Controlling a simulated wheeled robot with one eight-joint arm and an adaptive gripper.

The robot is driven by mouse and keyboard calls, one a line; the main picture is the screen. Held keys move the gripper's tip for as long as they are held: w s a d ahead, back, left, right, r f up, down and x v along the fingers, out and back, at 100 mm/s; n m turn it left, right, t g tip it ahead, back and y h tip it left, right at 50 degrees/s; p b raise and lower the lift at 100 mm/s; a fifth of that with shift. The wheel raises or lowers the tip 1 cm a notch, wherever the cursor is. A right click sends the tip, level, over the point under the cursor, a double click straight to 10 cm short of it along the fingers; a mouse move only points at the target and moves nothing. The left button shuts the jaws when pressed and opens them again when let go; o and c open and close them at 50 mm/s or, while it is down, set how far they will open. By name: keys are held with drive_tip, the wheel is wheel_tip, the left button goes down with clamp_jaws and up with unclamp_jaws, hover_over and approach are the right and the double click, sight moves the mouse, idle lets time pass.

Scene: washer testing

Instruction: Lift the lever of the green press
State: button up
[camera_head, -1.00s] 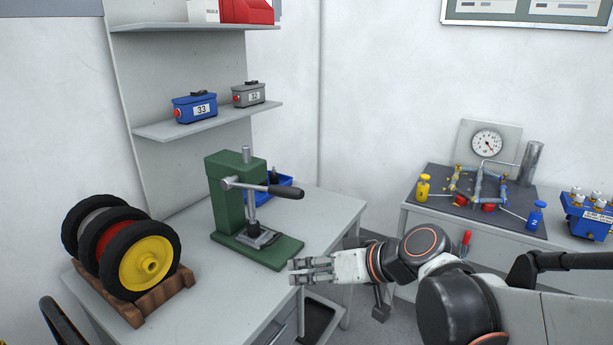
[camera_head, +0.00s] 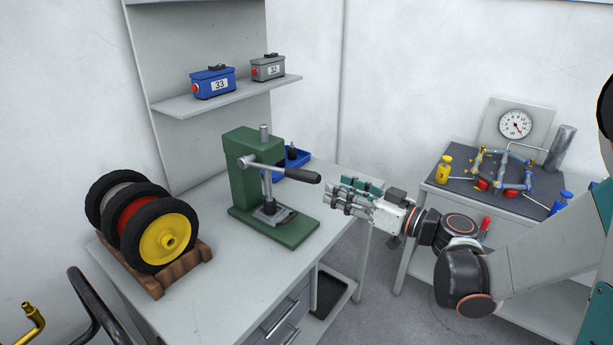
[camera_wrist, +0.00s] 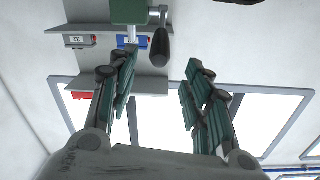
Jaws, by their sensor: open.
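The green press (camera_head: 243,178) stands on the grey table. Its lever (camera_head: 282,169) sticks out to the right, sloping slightly down, and ends in a black handle (camera_head: 303,175). My gripper (camera_head: 340,193) is open and empty. In the head view it appears just right of and a little below the handle, pointing left, without visible contact. In the wrist view the picture seems upside down; the black handle (camera_wrist: 160,47) shows beyond my open fingers (camera_wrist: 158,80), near the left finger's tip. Part of the press (camera_wrist: 131,12) shows at the top edge.
Wheels (camera_head: 165,240) on a wooden stand are left of the press on the table (camera_head: 225,275). A shelf (camera_head: 240,96) with two boxes is above. A gauge bench (camera_head: 425,205) stands to the right.

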sight(305, 176)
drive_tip(key=b+x, duration=0.1)
drive_tip(key=x, duration=1)
drive_tip(key=shift+b, duration=0.4)
drive_tip(key=shift+s, duration=0.1)
clamp_jaws()
